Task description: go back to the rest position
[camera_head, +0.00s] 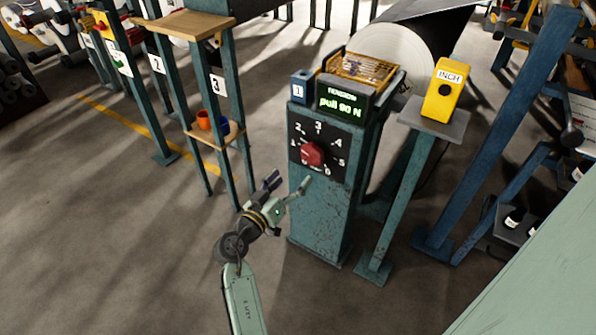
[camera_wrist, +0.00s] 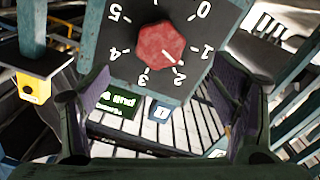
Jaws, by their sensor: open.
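My gripper (camera_head: 289,182) is open and empty in the head view, in front of the teal control pedestal and a little below and left of its red knob (camera_head: 312,153). The knob sits on a black dial plate with white numbers (camera_head: 333,139). In the wrist view the red knob (camera_wrist: 160,45) shows beyond the spread fingers of my gripper (camera_wrist: 160,95), apart from them. The dial appears upside down there, and the knob's pale mark points near 2. A lit display (camera_head: 340,105) above the dial reads "pull 90 N".
A yellow INCH box (camera_head: 445,90) stands on a post at right; it also shows in the wrist view (camera_wrist: 35,88). A large grey roll (camera_head: 400,45) is behind the pedestal. A shelf (camera_head: 215,138) with orange and blue items stands left. Floor at lower left is clear.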

